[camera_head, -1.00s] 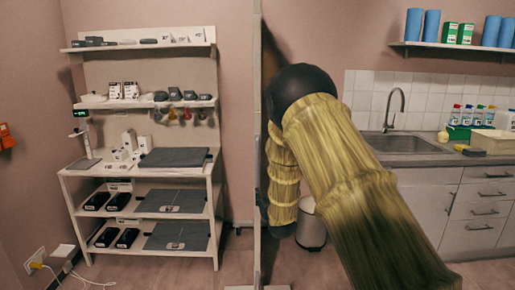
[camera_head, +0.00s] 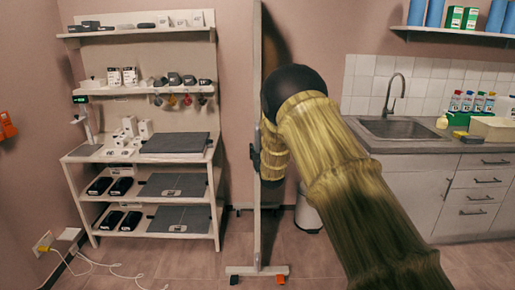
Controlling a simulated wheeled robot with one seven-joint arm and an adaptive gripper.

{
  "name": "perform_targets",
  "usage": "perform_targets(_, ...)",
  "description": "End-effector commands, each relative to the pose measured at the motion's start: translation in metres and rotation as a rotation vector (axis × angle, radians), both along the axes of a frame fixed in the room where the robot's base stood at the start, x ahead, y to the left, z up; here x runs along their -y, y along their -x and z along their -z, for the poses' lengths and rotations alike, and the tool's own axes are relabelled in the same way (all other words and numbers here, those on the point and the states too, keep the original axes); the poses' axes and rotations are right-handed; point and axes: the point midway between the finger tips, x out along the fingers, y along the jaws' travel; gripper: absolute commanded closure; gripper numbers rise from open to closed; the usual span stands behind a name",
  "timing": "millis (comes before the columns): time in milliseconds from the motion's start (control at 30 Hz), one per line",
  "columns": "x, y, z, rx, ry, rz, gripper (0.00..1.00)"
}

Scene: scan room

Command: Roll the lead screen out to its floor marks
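The lead screen (camera_head: 257,215) stands upright, seen nearly edge-on, as a tall pale panel in the middle of the view. Its foot (camera_head: 257,270) rests on the floor, with an orange-red caster (camera_head: 280,280) at the right and a dark one at the left. My yellow-sleeved arm reaches in from the lower right. My gripper (camera_head: 255,158) shows only as a small dark part at the screen's edge, about mid-height. The arm hides much of it, so I cannot tell whether its fingers are closed. I see no floor marks.
A shelf rack (camera_head: 150,229) with boxes and scales stands left of the screen. A white cable (camera_head: 115,270) lies on the floor at lower left. A bin (camera_head: 307,215) stands behind my arm. A sink counter (camera_head: 430,147) fills the right. Floor before the screen is clear.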

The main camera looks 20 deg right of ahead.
Motion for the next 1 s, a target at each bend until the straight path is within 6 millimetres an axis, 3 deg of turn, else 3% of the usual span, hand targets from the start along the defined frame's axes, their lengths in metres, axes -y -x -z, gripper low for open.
perform_targets(200,0.001,-0.017,0.000,0.000,0.000,0.000,0.61)
perform_targets(567,0.002,-0.020,0.001,-0.001,0.000,0.000,0.61)
perform_targets(800,0.002,-0.020,0.000,-0.001,0.000,0.000,1.00)
perform_targets(1000,0.002,-0.020,0.000,-0.001,0.000,0.000,1.00)
